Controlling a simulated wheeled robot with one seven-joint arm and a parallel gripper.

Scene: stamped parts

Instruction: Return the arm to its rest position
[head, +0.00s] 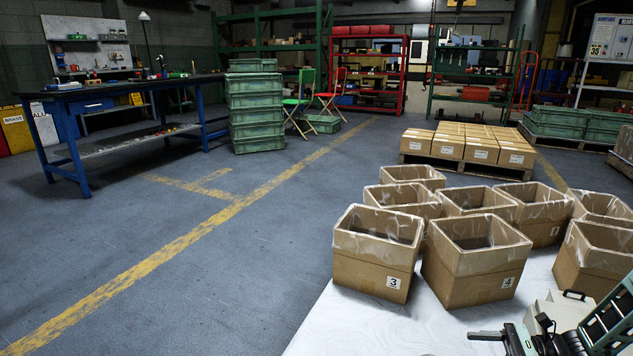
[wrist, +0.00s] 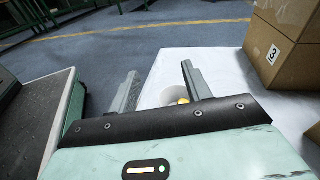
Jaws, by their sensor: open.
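My gripper (head: 487,337) is at the lower right of the head view, over the white table (head: 345,325), in front of the open boxes. In the wrist view my gripper (wrist: 159,70) shows two grey fingers spread apart. No object is held between them. A pale round thing with a yellow spot (wrist: 183,100) shows beyond and between the fingers, partly hidden by my gripper; I cannot tell what it is. Most of my arm is outside the head view.
Several open cardboard boxes stand on the table, among them box 3 (head: 372,275) and box 4 (head: 470,280); box 3 also shows in the wrist view (wrist: 285,40). A grey surface with a pale green edge (wrist: 35,125) lies left of my gripper. The floor (head: 240,270) left is clear.

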